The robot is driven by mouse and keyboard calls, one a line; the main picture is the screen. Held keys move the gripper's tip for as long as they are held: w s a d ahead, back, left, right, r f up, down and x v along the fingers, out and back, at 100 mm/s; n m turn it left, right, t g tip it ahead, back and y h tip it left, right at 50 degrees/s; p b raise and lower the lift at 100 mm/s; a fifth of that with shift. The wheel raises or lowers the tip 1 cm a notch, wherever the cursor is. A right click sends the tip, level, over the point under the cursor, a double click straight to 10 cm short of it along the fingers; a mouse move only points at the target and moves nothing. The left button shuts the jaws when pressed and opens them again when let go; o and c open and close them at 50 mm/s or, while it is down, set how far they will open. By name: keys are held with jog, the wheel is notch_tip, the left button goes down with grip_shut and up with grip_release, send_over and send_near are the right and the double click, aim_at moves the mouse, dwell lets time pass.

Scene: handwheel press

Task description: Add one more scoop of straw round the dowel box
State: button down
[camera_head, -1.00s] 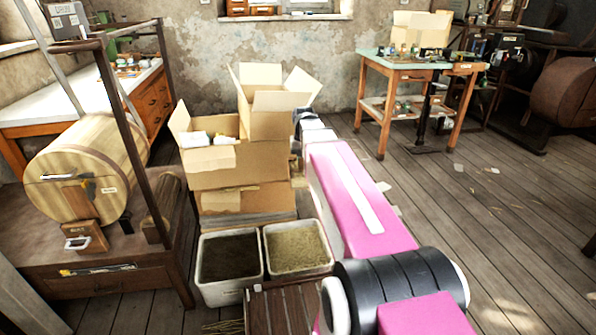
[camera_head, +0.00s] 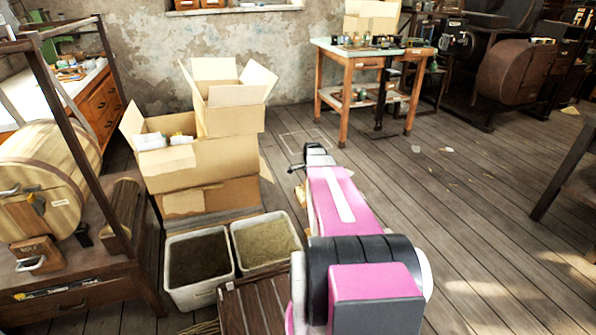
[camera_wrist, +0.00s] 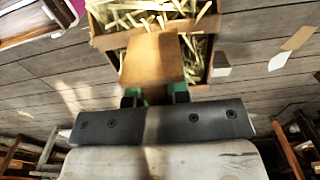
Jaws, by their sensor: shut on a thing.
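In the wrist view, my gripper (camera_wrist: 155,97), with green fingertips, is shut on a flat brown wooden piece (camera_wrist: 153,58). This piece may be the scoop's handle or back; I cannot tell. Just beyond it is a wooden-walled box shape (camera_wrist: 102,42) with loose pale straw (camera_wrist: 150,15) in it. I cannot tell whether this is the scoop's own pan or a separate crate. In the head view my arm reaches forward and its end (camera_head: 318,155) is small, over the floor right of the cartons. I cannot make out the dowel box.
Open cartons (camera_head: 205,165) are stacked left of my arm. In front of them stand a bin of dark material (camera_head: 198,258) and a bin of straw-coloured material (camera_head: 265,240), beside a slatted wooden crate (camera_head: 255,305). A workbench (camera_head: 345,68) stands behind. The floor to the right is mostly free.

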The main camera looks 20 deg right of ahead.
jog(key=s+d+f+m, duration=0.3)
jog(key=d+f+m, duration=0.2)
jog(key=f, duration=0.4)
jog(key=s+d+f+m, duration=0.3)
jog(key=d+f+m, duration=0.15)
jog(key=f, duration=0.45)
jog(key=s+d+f+m, duration=0.35)
jog(key=d+f, duration=0.25)
jog(key=f, duration=0.4)
jog(key=w+a+f+g+h, duration=0.1)
jog(key=w+a+g+h, duration=0.2)
jog(key=w+g, duration=0.4)
jog(key=shift+w+f+m+g, duration=0.15)
jog(key=shift+m+g, duration=0.15)
jog(key=shift+a, duration=0.1)
